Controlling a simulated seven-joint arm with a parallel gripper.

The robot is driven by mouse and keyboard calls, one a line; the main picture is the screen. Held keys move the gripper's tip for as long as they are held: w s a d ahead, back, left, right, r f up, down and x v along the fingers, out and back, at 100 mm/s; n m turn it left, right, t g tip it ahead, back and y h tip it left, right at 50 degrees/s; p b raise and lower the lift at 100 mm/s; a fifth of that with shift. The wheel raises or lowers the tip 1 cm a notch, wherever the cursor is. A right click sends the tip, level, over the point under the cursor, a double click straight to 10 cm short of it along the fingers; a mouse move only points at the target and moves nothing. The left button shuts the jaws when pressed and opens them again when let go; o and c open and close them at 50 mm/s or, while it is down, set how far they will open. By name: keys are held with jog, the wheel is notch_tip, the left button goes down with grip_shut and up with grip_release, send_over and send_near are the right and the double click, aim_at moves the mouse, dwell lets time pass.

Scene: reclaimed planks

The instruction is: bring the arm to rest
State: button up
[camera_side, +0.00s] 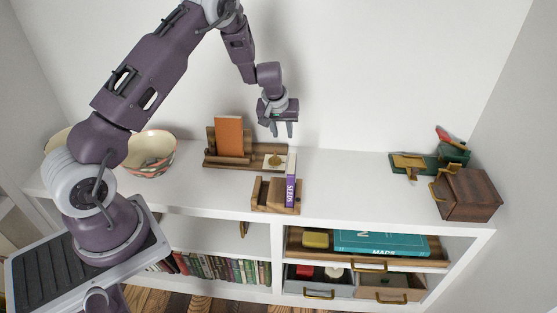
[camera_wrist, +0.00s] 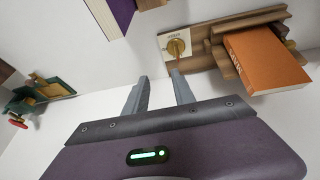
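My gripper (camera_side: 281,129) hangs above the back of the white shelf top, fingers down and apart. In the wrist view the two fingers (camera_wrist: 161,93) stand apart with nothing between them. Below it in the side view, a wooden stand (camera_side: 225,161) holds an upright orange book (camera_side: 229,136). A pale card with a round brass piece (camera_side: 274,161) sits at the stand's right end. A purple book (camera_side: 291,180) stands upright in a small wooden holder (camera_side: 266,194) in front. The gripper touches none of these.
A bowl (camera_side: 152,153) stands at the left near my arm. A green and brass item (camera_side: 408,166) and a dark wooden box (camera_side: 467,195) stand at the right. The shelf top (camera_side: 345,180) between holder and box is clear. An open drawer below holds a teal book (camera_side: 380,243).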

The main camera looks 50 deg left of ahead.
jog(key=s+d+r+m+t+h, duration=0.1)
jog(key=s+d+r, duration=0.1)
jog(key=d+r, duration=0.45)
jog(key=s+d+r+m+h, duration=0.1)
jog(key=s+d+r, duration=0.15)
jog(key=r, duration=0.65)
jog(key=s+d+r+m+h, duration=0.1)
jog(key=s+d+r+m, duration=0.2)
jog(key=s+d+r, duration=0.65)
jog(key=s+d+r+m, duration=0.1)
jog(key=s+m, duration=0.2)
jog(key=s, duration=1.9)
jog(key=shift+m+t+y, duration=0.3)
jog(key=shift+t, duration=0.1)
